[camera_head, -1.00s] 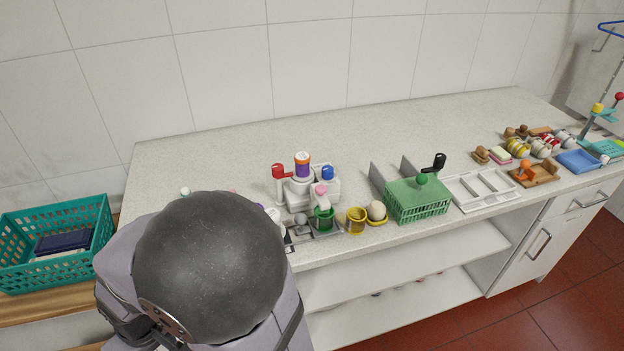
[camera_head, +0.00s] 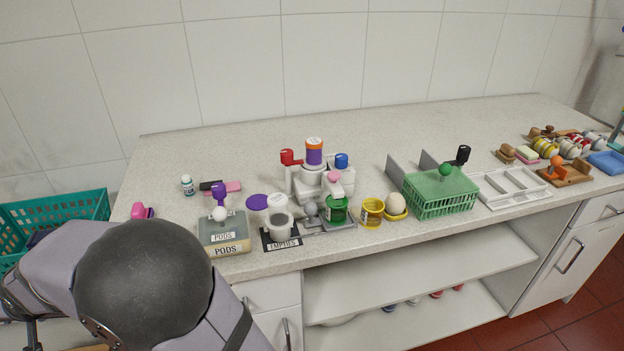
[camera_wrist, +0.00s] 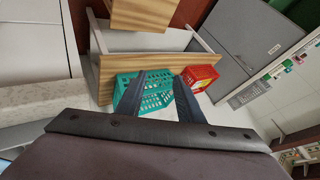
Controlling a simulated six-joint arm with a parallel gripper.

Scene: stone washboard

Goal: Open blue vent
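A white machine (camera_head: 310,185) stands on the counter in the head view. It has a blue knob (camera_head: 341,160) at its right, a red handle (camera_head: 290,157) at its left and an orange-and-purple cylinder (camera_head: 314,151) on top. The blue knob looks like the blue vent; whether it is open I cannot tell. A green cup (camera_head: 337,209) sits at the machine's front. My gripper (camera_wrist: 160,84) shows in the wrist view with two dark fingers apart and nothing between them. It points toward baskets, away from the machine, and is not visible in the head view.
A pods box (camera_head: 223,238), a white cup (camera_head: 279,223) and a yellow cup (camera_head: 372,212) stand along the front edge. A green basket (camera_head: 440,193) is to the right. The counter behind the machine is clear. A teal basket (camera_wrist: 146,92) lies below my gripper.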

